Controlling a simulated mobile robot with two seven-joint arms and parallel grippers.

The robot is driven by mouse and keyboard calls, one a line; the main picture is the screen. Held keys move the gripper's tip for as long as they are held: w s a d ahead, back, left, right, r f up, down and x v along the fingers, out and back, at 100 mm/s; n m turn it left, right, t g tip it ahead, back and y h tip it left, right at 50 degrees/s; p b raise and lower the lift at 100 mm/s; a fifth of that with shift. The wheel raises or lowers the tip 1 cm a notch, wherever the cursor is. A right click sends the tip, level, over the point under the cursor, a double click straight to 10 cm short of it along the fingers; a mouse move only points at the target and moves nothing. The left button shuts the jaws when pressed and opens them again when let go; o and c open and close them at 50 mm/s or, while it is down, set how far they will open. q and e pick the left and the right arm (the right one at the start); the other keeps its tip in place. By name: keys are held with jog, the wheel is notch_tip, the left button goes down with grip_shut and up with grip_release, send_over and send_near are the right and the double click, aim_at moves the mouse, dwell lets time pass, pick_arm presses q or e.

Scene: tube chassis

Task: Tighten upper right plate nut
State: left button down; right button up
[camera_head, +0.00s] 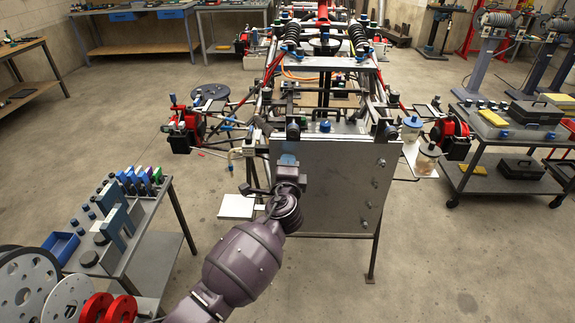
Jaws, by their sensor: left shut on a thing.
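A flat grey plate (336,205) stands upright at the front end of the tube chassis (324,62). Several small nuts or bolts show down its right side, the upper right one (381,162) near the top right corner. My left arm comes in from below and reaches the plate's upper left part. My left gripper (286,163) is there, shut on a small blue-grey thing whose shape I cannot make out. The wrist hides the plate's left edge and any nuts there. My right gripper is not in view.
A tool table (150,213) with blue, green and purple items stands at the left. A dark cart (480,180) with cases stands at the right. The floor (470,255) right of the plate is clear.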

pick_arm(q)
jog(key=c, duration=1)
grip_release()
jog(key=shift+c, duration=0.2)
jog(key=s, duration=1.1)
jog(key=shift+d, duration=0.2)
